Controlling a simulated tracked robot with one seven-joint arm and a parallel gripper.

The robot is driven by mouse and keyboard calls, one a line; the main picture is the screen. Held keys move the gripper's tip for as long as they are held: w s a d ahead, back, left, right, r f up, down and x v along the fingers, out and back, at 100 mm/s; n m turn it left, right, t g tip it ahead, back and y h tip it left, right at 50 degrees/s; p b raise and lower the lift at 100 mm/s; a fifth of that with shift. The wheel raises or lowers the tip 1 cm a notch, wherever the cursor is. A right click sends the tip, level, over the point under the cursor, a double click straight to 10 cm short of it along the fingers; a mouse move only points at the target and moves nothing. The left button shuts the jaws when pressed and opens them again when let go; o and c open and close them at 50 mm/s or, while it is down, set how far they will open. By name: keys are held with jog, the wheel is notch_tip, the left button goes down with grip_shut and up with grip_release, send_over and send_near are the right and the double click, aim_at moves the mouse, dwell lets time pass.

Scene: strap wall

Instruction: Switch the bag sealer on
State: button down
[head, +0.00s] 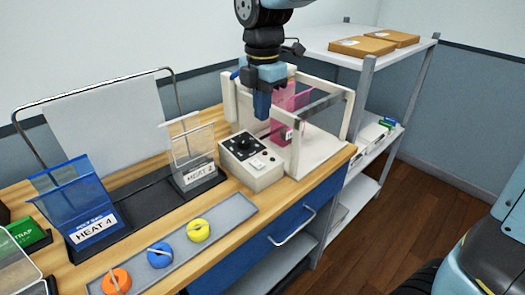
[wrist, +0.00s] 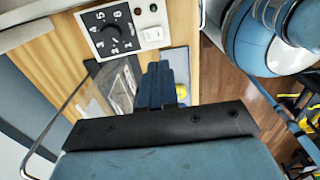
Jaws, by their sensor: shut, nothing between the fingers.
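The bag sealer (head: 236,95) is a cream frame with a clear panel and a pink bag (head: 291,97) in it, on the wooden bench. Its control box (head: 262,179) has a black dial (head: 243,145) and a pale switch (head: 258,163). In the wrist view the numbered dial (wrist: 112,32) and white switch (wrist: 153,35) show near the top; I cannot tell the switch's position. My gripper (head: 262,116) points down, shut and empty, above the back of the control box and apart from the switch. Its blue fingers also show in the wrist view (wrist: 161,68).
Left of the sealer stand clear holders marked HEAT 2 (head: 198,173) and HEAT 4 (head: 95,226). A grey tray (head: 218,233) in front holds orange, blue and yellow rings. A shelf with cardboard boxes (head: 362,46) stands at the right.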

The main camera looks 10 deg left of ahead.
aim_at(261, 166)
notch_tip(261, 166, down, 14)
jog(key=shift+a, duration=0.1)
dwell(0.5)
jog(key=shift+f, duration=0.1)
dwell(0.6)
jog(key=shift+w+a+r, duration=0.3)
jog(key=shift+w+a, duration=0.2)
jog(key=shift+a, duration=0.05)
notch_tip(261, 166, up, 14)
jog(key=s+d, duration=0.2)
jog(key=shift+s+d+f, duration=0.2)
jog(key=shift+d+f, duration=0.05)
jog(key=shift+d, duration=0.15)
dwell(0.3)
